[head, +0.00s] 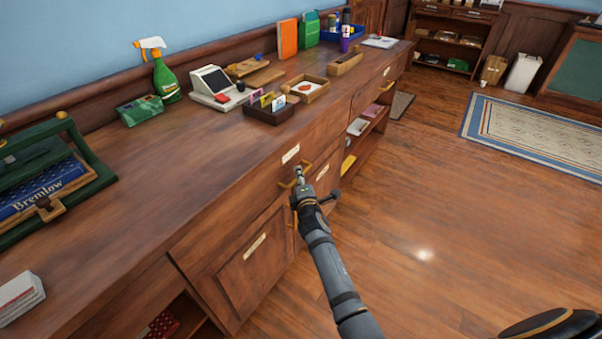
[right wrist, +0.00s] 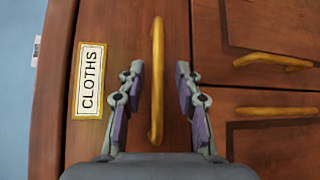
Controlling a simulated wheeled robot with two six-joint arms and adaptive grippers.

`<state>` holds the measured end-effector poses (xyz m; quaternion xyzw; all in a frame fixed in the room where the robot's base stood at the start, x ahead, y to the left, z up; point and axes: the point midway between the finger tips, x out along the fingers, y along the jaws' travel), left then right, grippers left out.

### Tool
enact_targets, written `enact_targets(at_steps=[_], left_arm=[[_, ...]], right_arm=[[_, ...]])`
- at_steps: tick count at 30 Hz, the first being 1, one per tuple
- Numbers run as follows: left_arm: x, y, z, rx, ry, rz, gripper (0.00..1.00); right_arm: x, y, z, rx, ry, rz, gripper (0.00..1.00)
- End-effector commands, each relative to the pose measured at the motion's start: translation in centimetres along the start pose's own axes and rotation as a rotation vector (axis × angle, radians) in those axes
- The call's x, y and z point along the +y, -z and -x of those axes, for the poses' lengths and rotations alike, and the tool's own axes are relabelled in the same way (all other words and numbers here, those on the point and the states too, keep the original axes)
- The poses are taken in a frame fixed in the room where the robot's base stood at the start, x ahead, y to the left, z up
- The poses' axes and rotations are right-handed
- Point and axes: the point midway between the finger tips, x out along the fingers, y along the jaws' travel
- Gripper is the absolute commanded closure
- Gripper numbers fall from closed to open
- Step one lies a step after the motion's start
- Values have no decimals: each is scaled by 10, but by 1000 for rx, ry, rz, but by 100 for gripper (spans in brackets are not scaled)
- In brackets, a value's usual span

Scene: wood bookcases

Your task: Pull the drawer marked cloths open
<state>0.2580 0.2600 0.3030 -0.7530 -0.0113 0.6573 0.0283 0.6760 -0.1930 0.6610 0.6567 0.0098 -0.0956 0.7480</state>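The drawer marked cloths (right wrist: 120,28) is a brown wooden front with a brass-edged CLOTHS label (right wrist: 89,80) and a brass bar handle (right wrist: 157,45). In the head view its pale label (head: 291,153) sits just under the counter edge, and the drawer looks shut. My right gripper (head: 299,178) is at this handle, partly covering it. In the right wrist view, the open fingers (right wrist: 160,90) stand on both sides of the handle, with visible gaps to it. My left gripper is out of view.
Another front with a brass handle (right wrist: 272,60) lies beside the drawer. A labelled cabinet door (head: 245,262) is below left. The counter (head: 190,160) carries a cash register (head: 214,88), a green spray bottle (head: 164,80) and a dark card box (head: 268,112). The floor (head: 450,210) to the right is clear.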

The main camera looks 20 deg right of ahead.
Motion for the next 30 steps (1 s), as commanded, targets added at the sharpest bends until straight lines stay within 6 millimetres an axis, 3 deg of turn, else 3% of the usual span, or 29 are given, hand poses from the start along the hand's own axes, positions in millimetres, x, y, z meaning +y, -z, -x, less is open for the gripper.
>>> enact_targets(at_steps=[11, 18, 30], left_arm=[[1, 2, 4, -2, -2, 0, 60], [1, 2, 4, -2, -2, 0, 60], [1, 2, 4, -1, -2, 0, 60]], right_arm=[[0, 2, 0, 0, 0, 0, 66], [0, 2, 0, 0, 0, 0, 99], [-1, 2, 0, 0, 1, 0, 100]])
